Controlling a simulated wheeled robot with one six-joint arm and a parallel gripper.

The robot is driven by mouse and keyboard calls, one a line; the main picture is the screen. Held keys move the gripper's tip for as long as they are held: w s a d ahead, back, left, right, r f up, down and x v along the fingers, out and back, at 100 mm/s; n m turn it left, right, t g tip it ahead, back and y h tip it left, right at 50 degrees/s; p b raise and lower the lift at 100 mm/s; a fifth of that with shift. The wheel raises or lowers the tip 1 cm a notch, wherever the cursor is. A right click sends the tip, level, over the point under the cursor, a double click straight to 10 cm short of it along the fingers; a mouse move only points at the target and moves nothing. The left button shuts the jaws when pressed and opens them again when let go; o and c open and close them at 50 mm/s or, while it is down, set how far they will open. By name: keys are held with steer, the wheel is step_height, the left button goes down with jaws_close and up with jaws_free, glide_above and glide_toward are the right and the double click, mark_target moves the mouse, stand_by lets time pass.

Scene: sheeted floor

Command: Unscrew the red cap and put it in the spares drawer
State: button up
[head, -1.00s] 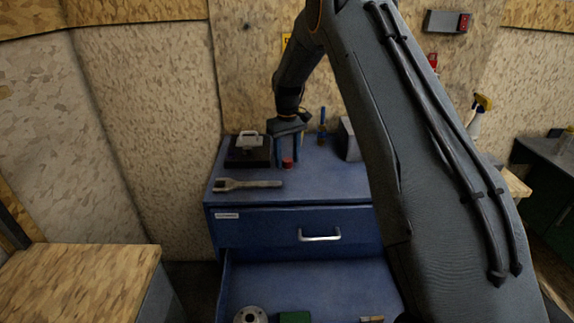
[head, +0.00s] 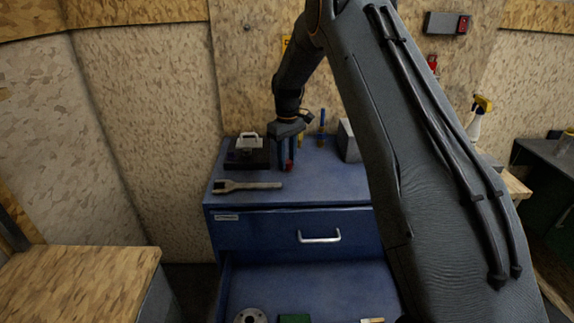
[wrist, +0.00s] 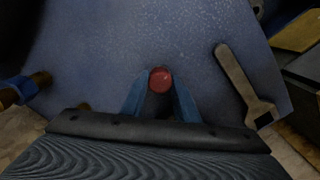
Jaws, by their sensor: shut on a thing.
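The red cap (head: 289,166) is at the top of the blue cabinet (head: 330,185), between my gripper's blue fingers. My gripper (head: 286,165) points down and is shut on the cap. In the wrist view the round red cap (wrist: 160,79) shows between the two fingertips (wrist: 160,88). What is under the cap is hidden. A lower drawer (head: 335,285) of the cabinet stands open, and the drawer above it (head: 270,232) is shut, with a silver handle and a small label. I cannot read that label, so I cannot tell which is the spares drawer.
A wrench (head: 247,186) lies near the cabinet top's front left. A black block with a grey-white piece (head: 249,142) sits behind it. A screwdriver (head: 322,122) and a grey block (head: 348,140) stand to the right. The open drawer holds a metal disc (head: 249,316) and a green block (head: 294,319).

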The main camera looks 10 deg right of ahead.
steer(key=n, duration=0.3)
steer(key=shift+n, duration=0.4)
steer(key=n, duration=0.9)
steer(key=shift+n, duration=0.4)
steer(key=n, duration=0.3)
steer(key=shift+n, duration=0.4)
steer(key=o, duration=1.2)
steer(key=shift+c, duration=1)
